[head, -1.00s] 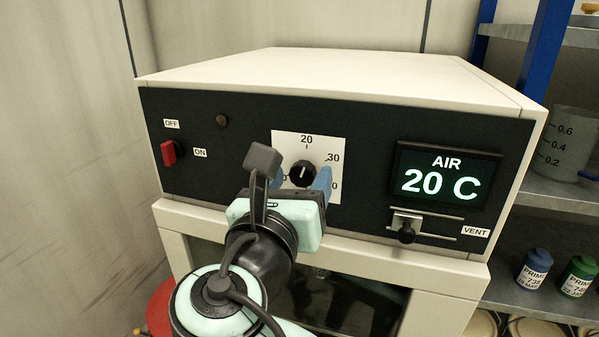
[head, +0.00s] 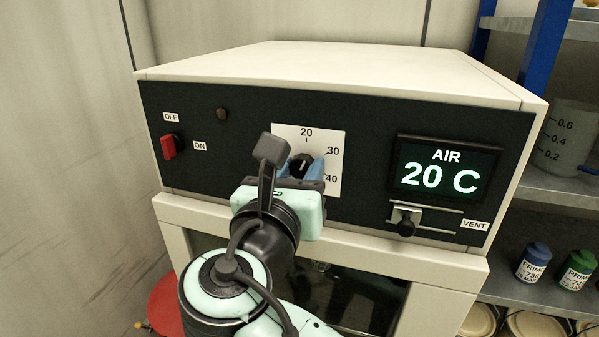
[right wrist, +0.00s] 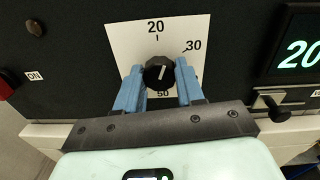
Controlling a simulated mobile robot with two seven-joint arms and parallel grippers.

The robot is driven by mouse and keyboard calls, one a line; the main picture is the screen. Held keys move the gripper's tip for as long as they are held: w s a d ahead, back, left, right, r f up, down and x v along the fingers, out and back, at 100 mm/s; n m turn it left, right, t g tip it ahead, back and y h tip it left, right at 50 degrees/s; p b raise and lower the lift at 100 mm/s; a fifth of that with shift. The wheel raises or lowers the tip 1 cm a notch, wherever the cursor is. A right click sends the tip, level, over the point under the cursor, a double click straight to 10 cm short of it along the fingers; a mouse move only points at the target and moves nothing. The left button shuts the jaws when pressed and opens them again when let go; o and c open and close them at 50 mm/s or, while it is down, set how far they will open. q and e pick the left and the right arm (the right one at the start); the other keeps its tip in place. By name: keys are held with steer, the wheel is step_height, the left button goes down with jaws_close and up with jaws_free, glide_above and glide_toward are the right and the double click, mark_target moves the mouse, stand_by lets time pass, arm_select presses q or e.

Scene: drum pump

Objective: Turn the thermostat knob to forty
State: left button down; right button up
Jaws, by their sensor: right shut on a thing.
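The thermostat knob (head: 302,163) is small, round and black, on a white dial plate (head: 335,140) with marks 20, 30 and 40 in the head view. The knob also shows in the right wrist view (right wrist: 158,73), where a 50 mark is visible below it. Its white pointer line is a little right of the 20 mark, short of 30. My right gripper (right wrist: 159,82) is shut on the knob, one blue finger on each side. It also shows in the head view (head: 301,168), where its body hides the lower dial. My left gripper is out of view.
The display (head: 445,168) reads AIR 20 C. A red OFF/ON switch (head: 170,147) is at the panel's left; a vent slider (head: 405,221) is below the display. Shelves with a beaker (head: 568,140) and small bottles (head: 535,262) stand at the right.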

steer(key=m+b, duration=0.1)
steer(key=m, duration=0.2)
steer(key=shift+f+m, duration=0.1)
steer(key=shift+m, duration=0.3)
steer(key=m+b, duration=0.2)
steer(key=m, duration=0.3)
steer(key=shift+m, duration=0.3)
steer(key=m+b, duration=0.1)
steer(key=m, duration=0.4)
steer(key=shift+m+h, duration=0.3)
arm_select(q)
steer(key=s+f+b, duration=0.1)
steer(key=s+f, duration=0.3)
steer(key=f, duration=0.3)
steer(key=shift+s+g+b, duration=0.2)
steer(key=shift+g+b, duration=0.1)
arm_select(e)
steer(key=m, duration=0.4)
steer(key=shift+m, duration=0.4)
steer(key=o, duration=1)
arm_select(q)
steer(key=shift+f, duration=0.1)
arm_select(e)
steer(key=shift+o, duration=0.2)
steer(key=shift+s+a, duration=0.1)
